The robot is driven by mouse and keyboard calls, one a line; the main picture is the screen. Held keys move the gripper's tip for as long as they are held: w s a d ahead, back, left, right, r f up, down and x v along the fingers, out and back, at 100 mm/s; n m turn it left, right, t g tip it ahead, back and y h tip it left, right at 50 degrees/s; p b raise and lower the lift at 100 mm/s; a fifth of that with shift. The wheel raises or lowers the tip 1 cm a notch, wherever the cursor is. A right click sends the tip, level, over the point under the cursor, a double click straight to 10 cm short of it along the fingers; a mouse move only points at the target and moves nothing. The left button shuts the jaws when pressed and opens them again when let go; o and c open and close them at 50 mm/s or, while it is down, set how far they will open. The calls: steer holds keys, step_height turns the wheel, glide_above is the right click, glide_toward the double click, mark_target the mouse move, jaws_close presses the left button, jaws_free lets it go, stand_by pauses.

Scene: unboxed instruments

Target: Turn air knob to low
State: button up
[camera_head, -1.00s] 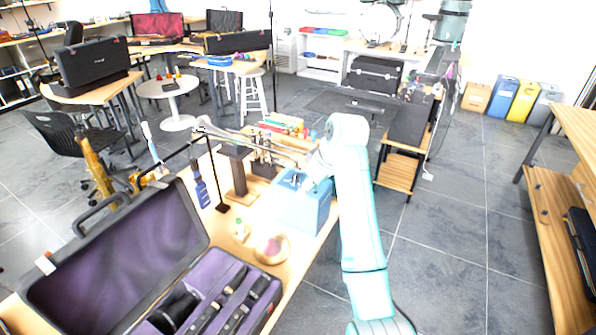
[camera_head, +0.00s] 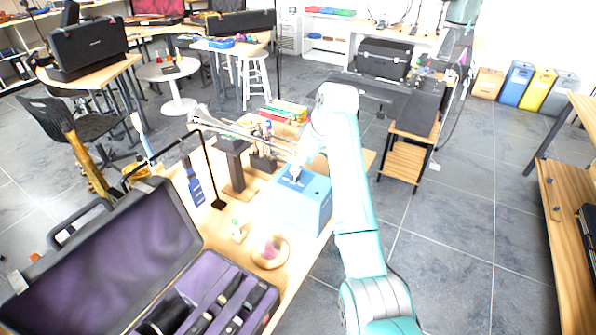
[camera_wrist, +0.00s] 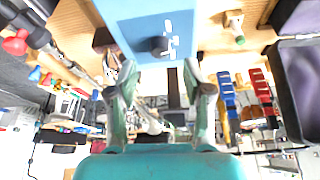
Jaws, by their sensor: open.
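A light blue box (camera_head: 303,205) stands on the wooden bench near its right edge. The wrist view shows one face of the blue box (camera_wrist: 136,22) close up, with a dark round knob (camera_wrist: 158,45) and white markings beside it. Any lettering is too small to read. My gripper (camera_wrist: 158,72) is open and empty in the wrist view, its two fingers spread on either side of the knob in the picture and apart from it. In the head view my gripper (camera_head: 297,173) is at the top of the box, partly hidden by my arm.
An open black case with purple lining (camera_head: 118,262) lies at the front left of the bench. A round brass-coloured piece (camera_head: 270,251) and a small bottle (camera_head: 237,231) are in front of the box. A brass instrument on a stand (camera_head: 236,165) is close by on the left.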

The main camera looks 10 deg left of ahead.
steer(key=shift+x, duration=2.25)
jaws_close()
